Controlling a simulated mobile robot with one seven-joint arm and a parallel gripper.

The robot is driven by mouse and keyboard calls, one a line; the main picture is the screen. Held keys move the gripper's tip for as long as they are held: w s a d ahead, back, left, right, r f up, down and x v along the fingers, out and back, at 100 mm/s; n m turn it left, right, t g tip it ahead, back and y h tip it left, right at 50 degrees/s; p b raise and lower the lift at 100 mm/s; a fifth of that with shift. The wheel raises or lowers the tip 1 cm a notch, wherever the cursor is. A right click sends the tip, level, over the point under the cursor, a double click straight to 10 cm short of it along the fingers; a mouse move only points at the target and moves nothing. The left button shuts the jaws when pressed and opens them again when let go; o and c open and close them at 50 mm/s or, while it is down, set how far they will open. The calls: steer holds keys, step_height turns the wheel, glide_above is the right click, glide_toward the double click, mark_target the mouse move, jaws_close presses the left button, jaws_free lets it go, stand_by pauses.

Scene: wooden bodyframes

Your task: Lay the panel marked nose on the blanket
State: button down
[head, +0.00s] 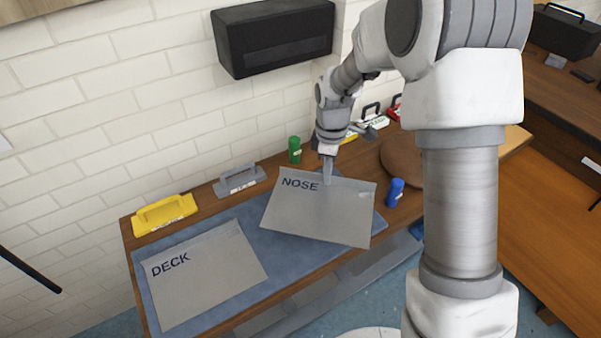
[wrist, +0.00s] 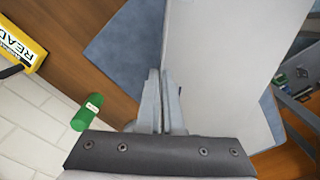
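The grey panel marked NOSE (head: 318,215) is in the fingers of my gripper (head: 328,176), which pinch it at its far edge. It appears raised and tilted over the right part of the blue blanket (head: 252,238), its near edge reaching past the table front. In the wrist view the panel (wrist: 235,60) rises from between my nearly closed fingers (wrist: 161,85), with the blanket (wrist: 125,45) beyond. The panel marked DECK (head: 205,280) lies on the left part of the blanket. The NOSE panel hides much of the blanket's right part.
A yellow tool (head: 165,214), a grey tool (head: 240,182) and a green can (head: 295,150) stand along the back of the table. A blue can (head: 396,190) stands just right of the panel. A brown round disc (head: 402,160) is behind it. A black wall box (head: 273,38) hangs above.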

mark_target(300, 182)
steer(key=shift+w+a+f+n+b, duration=0.25)
steer(key=shift+a+f+n+b, duration=0.75)
steer(key=shift+n, duration=0.5)
steer(key=shift+w+a+f+n+b, duration=0.2)
steer(key=shift+a+f+n+b, duration=0.55)
steer(key=shift+a+n, duration=0.6)
steer(key=shift+w+a+f+n+b, duration=0.25)
steer(key=shift+a+f+n+b, duration=0.6)
steer(key=shift+n, duration=0.8)
steer(key=shift+f+b, duration=0.45)
steer(key=shift+f, duration=0.3)
steer(key=shift+f, duration=0.2)
steer(key=shift+c, duration=2.2)
jaws_free()
